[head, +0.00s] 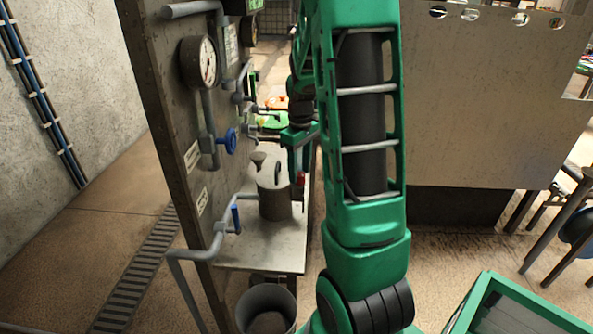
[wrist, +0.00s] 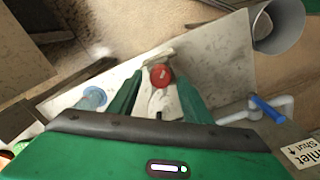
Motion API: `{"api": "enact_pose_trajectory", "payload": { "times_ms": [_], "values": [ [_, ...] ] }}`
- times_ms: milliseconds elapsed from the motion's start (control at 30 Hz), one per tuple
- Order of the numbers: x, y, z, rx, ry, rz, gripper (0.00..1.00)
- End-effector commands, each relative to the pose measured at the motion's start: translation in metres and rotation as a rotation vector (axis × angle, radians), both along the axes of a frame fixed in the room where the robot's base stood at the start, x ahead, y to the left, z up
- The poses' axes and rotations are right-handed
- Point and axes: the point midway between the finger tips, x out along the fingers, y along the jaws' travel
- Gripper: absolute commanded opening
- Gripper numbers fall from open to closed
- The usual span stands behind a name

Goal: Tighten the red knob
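The red knob (wrist: 161,76) is a small round red piece between the fingertips of my gripper (wrist: 160,85) in the wrist view. In the head view the red knob (head: 301,180) shows as a small red spot at the lower end of my gripper (head: 297,168), which points down above the bench. I see no support under the knob there. The fingers hide part of it, and its thread or seat cannot be made out.
A metal can (head: 274,200) stands on the bench (head: 262,252) just left of my gripper. The panel (head: 165,110) carries a gauge (head: 199,62), a blue wheel (head: 227,141) and a blue lever (head: 236,219). A bucket (head: 267,310) stands by the bench's near end.

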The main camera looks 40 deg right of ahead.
Motion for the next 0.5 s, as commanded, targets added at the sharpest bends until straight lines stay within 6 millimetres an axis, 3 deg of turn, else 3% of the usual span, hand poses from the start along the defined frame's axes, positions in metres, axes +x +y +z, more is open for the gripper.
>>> {"api": "enact_pose_trajectory", "payload": {
  "times_ms": [233, 500],
  "values": [
    [0.000, 0.000, 0.010, 0.000, 0.000, -0.001, 0.45],
    [0.000, 0.000, 0.059, -0.002, -0.002, -0.002, 0.45]
  ]
}}
